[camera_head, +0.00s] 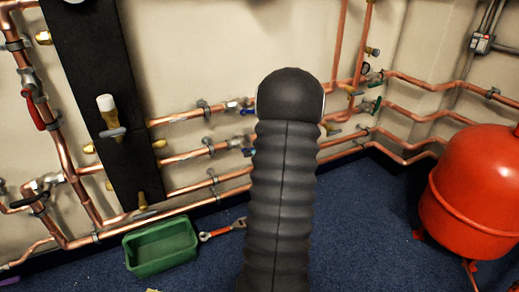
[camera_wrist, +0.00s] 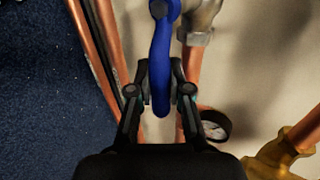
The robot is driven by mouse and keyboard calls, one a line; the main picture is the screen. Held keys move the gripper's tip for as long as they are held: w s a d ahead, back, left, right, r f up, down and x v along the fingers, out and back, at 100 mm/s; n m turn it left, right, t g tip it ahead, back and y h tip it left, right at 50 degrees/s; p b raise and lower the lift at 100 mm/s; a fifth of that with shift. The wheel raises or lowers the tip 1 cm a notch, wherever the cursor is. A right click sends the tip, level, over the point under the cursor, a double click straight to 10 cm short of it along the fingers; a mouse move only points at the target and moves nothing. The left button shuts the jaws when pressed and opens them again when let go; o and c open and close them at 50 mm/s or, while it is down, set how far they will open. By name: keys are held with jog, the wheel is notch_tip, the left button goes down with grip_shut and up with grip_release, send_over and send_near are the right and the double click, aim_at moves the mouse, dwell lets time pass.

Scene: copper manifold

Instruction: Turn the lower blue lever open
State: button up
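In the wrist view a blue lever (camera_wrist: 162,60) runs down from its valve, with its free end between the two fingers. My gripper (camera_wrist: 160,72) is closed in from both sides, its fingertips at or very near the lever's sides; it looks shut on it. In the head view, an upper blue lever (camera_head: 247,111) and a lower blue lever (camera_head: 248,153) sit on the copper pipes just left of my arm. My arm hides my gripper there, so which lever is held is not clear from that view.
A pressure gauge (camera_wrist: 215,124) and a brass fitting (camera_wrist: 270,170) are close right of my gripper. Copper pipes (camera_wrist: 92,60) run along its left. A green bin (camera_head: 160,245), a red wrench (camera_head: 222,230) and a red tank (camera_head: 475,190) are on the blue floor.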

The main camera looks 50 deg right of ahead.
jog(key=o, duration=0.5)
jog(key=shift+c, duration=0.2)
jog(key=v, duration=1.2)
